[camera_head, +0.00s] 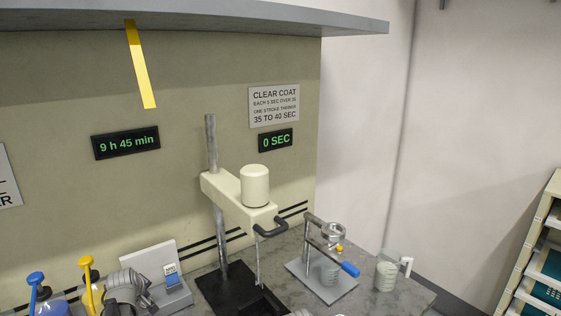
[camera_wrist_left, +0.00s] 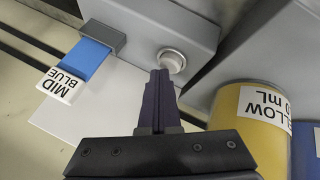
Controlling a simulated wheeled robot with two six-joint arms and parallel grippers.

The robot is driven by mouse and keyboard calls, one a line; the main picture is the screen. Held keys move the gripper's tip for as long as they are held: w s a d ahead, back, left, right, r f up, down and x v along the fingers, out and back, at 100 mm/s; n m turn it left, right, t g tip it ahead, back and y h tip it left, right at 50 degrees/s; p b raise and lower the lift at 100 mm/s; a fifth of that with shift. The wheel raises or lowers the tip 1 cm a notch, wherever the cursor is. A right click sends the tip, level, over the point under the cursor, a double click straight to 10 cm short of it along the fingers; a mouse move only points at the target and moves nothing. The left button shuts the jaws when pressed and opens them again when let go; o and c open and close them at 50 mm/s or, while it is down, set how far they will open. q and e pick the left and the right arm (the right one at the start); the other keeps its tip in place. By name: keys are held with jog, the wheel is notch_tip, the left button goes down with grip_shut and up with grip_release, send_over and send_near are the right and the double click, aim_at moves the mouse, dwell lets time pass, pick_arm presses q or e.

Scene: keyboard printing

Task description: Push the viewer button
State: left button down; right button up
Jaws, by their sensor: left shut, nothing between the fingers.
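The viewer is a grey box (camera_head: 176,298) at the lower left of the head view, with a white panel (camera_head: 148,260) behind it. A blue chip labelled MID BLUE (camera_wrist_left: 91,58) sits in its slot. In the left wrist view, a round pale button (camera_wrist_left: 172,61) stands out from the grey box face. My left gripper (camera_wrist_left: 161,74) is shut and empty, its dark fingertips right at the button's lower edge. I cannot tell whether they touch it. In the head view my left gripper (camera_head: 148,291) is small and partly hidden beside the box.
Yellow (camera_head: 90,291) and blue (camera_head: 40,296) pump bottles stand left of the box. A cream press on a post (camera_head: 240,200) stands to the right. Further right are a lever stand (camera_head: 318,284) and a pale cup (camera_head: 386,276). A yellow strip (camera_head: 140,65) hangs from the shelf.

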dwell(0.4)
pick_arm(q)
jog(key=shift+s+f+b, duration=0.1)
jog(key=shift+f+b, duration=0.35)
jog(key=shift+b, duration=0.05)
pick_arm(e)
jog(key=shift+f, duration=0.5)
jog(key=shift+r, duration=0.1)
pick_arm(q)
jog(key=shift+r+p, duration=0.35)
jog(key=shift+p, duration=0.1)
pick_arm(e)
jog(key=shift+r, duration=0.3)
pick_arm(q)
notch_tip(320, 180, up, 6)
jog(key=p, duration=0.6)
jog(key=shift+r, duration=0.1)
pick_arm(e)
notch_tip(320, 180, up, 6)
